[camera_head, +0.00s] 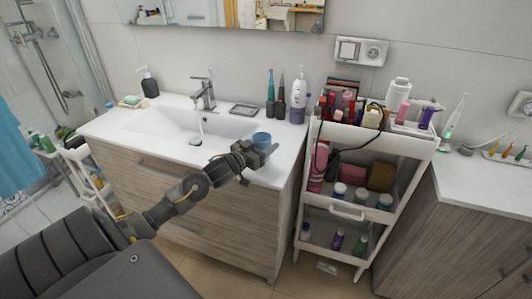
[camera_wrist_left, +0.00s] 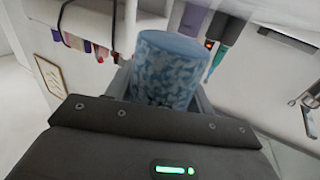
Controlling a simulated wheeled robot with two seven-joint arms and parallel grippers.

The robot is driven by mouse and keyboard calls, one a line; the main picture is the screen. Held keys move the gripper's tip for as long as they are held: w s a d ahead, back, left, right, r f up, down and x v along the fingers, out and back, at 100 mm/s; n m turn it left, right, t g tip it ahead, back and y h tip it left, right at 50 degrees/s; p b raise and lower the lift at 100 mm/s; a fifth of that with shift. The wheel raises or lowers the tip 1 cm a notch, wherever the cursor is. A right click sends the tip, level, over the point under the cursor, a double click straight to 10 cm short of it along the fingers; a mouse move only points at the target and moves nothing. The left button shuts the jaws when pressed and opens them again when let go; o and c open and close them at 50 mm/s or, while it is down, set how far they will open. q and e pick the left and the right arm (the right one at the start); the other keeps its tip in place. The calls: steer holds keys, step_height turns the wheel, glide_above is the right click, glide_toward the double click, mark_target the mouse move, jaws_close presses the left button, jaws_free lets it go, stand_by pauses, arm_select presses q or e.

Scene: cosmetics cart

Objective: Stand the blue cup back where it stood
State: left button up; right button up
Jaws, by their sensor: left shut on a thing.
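The blue cup (camera_head: 262,140) is at the front right of the white sink counter in the head view, its lower part hidden by my gripper. In the left wrist view the cup (camera_wrist_left: 168,70) is mottled blue and stands between the fingers. My left gripper (camera_head: 262,152) is shut on the cup. I cannot tell whether the cup's base touches the counter. My right gripper is not in view.
A white cart (camera_head: 400,142) full of cosmetics stands to the right.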

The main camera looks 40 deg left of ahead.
arm_select(q)
steer(key=f, duration=0.3)
steer(key=shift+w+d+f+p, duration=0.1)
steer(key=shift+w+p, duration=0.1)
steer(key=shift+p, duration=0.15)
steer(key=shift+f, duration=0.1)
steer(key=o, duration=1)
steer(key=shift+f, duration=0.15)
steer(key=shift+c, duration=0.2)
steer(key=shift+r, duration=0.25)
steer(key=s+b, duration=0.1)
steer(key=s, duration=1.1)
steer(key=shift+a+b, duration=0.3)
steer(key=shift+a, duration=0.05)
